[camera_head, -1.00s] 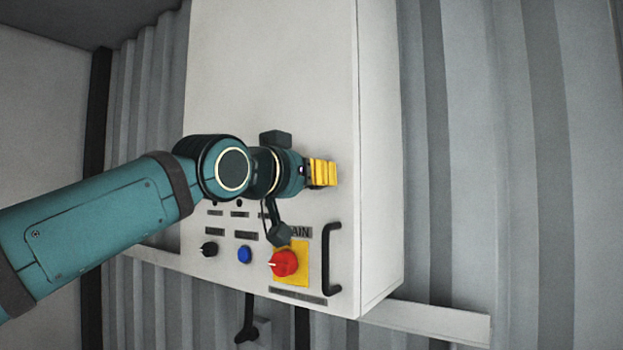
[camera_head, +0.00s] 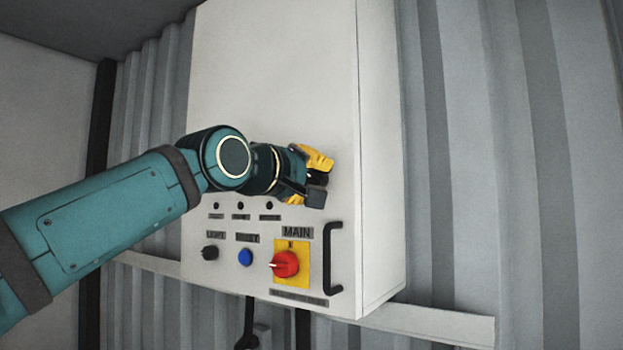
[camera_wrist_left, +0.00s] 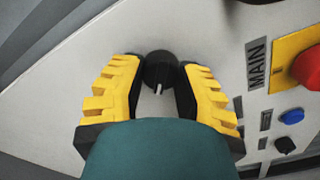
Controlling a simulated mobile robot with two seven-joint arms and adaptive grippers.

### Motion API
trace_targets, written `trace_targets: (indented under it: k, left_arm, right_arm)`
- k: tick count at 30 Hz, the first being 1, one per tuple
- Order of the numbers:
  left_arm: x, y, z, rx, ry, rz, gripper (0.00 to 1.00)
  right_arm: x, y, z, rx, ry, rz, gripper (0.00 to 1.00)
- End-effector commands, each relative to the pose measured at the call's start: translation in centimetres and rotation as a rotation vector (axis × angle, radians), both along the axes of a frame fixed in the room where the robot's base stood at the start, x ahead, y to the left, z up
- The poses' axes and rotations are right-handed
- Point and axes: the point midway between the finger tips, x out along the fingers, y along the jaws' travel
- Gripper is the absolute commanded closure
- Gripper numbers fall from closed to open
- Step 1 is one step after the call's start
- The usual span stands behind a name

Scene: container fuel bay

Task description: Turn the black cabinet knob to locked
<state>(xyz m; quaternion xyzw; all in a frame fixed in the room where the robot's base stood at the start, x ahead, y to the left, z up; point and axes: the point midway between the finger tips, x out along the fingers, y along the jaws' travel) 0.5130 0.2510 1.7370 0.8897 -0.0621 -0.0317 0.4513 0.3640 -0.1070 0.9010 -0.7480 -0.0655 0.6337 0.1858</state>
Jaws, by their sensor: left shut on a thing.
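The black cabinet knob (camera_wrist_left: 159,72) shows in the left wrist view, round with a white pointer line that points down in that picture. My left gripper (camera_wrist_left: 158,78) has its yellow-padded fingers on both sides of the knob and is shut on it. In the head view my left gripper (camera_head: 318,178) is at the front of the white cabinet (camera_head: 270,80), above the MAIN label, and it hides the knob there. My right gripper is in neither view.
Below are a red rotary switch (camera_head: 286,264) on a yellow plate, a blue button (camera_head: 245,257) and a small black selector (camera_head: 210,252). A black handle (camera_head: 333,258) stands out at the lower right. Corrugated wall (camera_head: 500,150) lies behind the cabinet.

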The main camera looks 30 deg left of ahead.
Motion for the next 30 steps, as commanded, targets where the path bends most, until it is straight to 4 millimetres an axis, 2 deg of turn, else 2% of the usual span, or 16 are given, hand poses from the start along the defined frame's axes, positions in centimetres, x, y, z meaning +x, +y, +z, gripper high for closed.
trace_targets:
  k: [15,30]
  left_arm:
    - [0.0,0.1,0.1,-0.445,0.058,0.002,1.00]
    - [-0.1,0.1,0.0,-0.634,0.082,-0.001,1.00]
  right_arm:
    - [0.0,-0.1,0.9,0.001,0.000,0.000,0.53]
    - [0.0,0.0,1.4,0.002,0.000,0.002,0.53]
